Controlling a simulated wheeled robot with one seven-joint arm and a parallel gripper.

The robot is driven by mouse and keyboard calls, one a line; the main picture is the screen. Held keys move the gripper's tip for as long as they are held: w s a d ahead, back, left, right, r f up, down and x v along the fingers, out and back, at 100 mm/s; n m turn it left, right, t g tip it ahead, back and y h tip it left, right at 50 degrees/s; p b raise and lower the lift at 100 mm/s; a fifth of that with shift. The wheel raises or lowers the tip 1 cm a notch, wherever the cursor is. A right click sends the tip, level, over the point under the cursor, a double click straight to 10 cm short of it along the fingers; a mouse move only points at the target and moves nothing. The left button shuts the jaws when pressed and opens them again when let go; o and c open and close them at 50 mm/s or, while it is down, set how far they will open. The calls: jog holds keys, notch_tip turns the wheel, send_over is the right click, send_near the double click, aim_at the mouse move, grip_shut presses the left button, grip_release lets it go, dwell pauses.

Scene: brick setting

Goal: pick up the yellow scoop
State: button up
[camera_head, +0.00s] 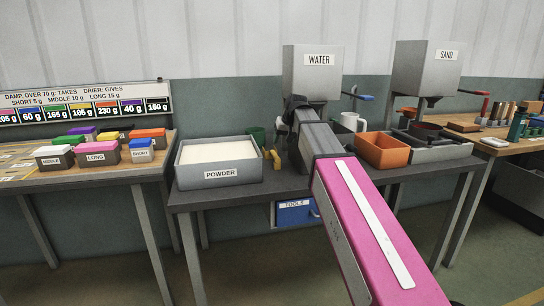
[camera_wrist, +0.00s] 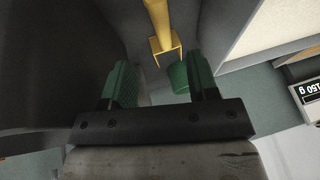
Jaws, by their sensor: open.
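The yellow scoop (camera_head: 272,160) is on the dark table just right of the powder tub. In the wrist view the scoop (camera_wrist: 160,28) runs in from the top edge, and its squared, forked-looking end lies just ahead of and between my fingers. My gripper (camera_wrist: 160,74) is open, with green padded fingers apart and nothing between them touching the scoop. In the head view my gripper (camera_head: 283,136) is mostly hidden behind my arm, close to the scoop. The exact height gap cannot be told.
The powder tub (camera_head: 218,182) stands left of the scoop. A green cup (camera_head: 257,136) is behind it and also shows by my right finger (camera_wrist: 178,79). The water dispenser (camera_head: 312,85) rises behind my arm. An orange bin (camera_head: 383,150) and white mug (camera_head: 352,122) stand right.

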aim_at(275, 156)
jog(key=shift+x, duration=5.5)
jog(key=shift+w+a+r, duration=0.1)
jog(key=shift+a+r, duration=0.05)
grip_shut()
